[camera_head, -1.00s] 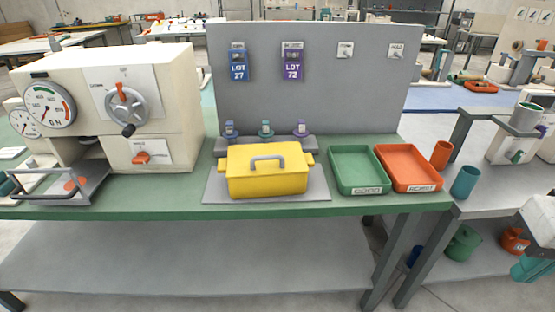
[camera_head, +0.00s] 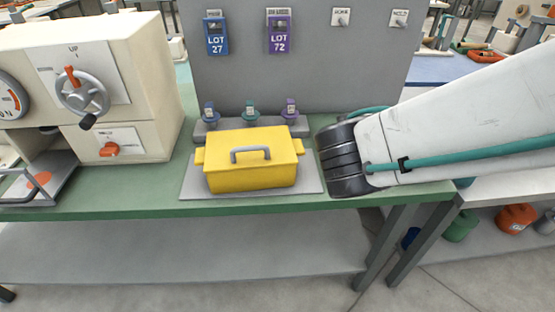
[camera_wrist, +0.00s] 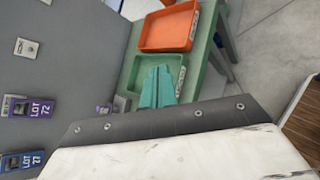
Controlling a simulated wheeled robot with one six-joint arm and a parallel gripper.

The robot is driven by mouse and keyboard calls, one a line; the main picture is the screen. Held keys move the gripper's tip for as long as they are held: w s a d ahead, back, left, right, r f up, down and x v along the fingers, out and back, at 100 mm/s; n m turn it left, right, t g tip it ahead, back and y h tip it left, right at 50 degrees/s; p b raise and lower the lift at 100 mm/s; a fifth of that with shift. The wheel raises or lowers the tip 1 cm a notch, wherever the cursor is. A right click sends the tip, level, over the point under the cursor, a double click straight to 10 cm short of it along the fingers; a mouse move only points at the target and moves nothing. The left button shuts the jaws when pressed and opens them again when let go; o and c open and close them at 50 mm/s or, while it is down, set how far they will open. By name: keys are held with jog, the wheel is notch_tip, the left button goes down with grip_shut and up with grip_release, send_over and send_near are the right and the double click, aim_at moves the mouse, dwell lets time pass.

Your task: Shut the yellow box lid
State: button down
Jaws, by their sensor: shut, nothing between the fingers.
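The yellow box (camera_head: 250,172) stands on a grey mat (camera_head: 194,180) on the green bench in the head view. Its yellow lid (camera_head: 276,143) with a grey handle (camera_head: 250,153) lies on top and looks down, with no gap visible. My gripper (camera_wrist: 158,76) shows in the wrist view as teal fingers, together and empty, above the green tray (camera_wrist: 126,84). In the head view my arm reaches in from the right and the fingers cannot be made out. The box is out of the wrist view.
Small blue, green and purple knobbed pieces (camera_head: 250,112) stand on a grey block behind the box. A grey panel (camera_head: 300,70) rises behind them. A cream press with a handwheel (camera_head: 82,92) stands at left. An orange tray (camera_wrist: 168,28) lies beyond the green one.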

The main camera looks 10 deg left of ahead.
jog(key=s+a+f+n+t+y, duration=0.1)
jog(key=s+a+f+n+y, duration=0.15)
jog(key=a+n, duration=0.4)
jog(key=s+a+f+n+t+y, duration=0.15)
jog(key=a+n+y, duration=0.25)
jog(key=a, duration=0.6)
jog(key=s+a+f+n+t+y, duration=0.1)
jog(key=s+a+f+n+y, duration=0.2)
jog(key=a+n, duration=0.4)
jog(key=w+a+f+m, duration=0.1)
jog(key=w+a+f, duration=0.1)
jog(key=w, duration=0.6)
jog(key=shift+w+a+f+y, duration=0.15)
jog(key=shift+w+a+y, duration=0.25)
jog(key=shift+a, duration=0.45)
jog(key=shift+m+g, duration=0.25)
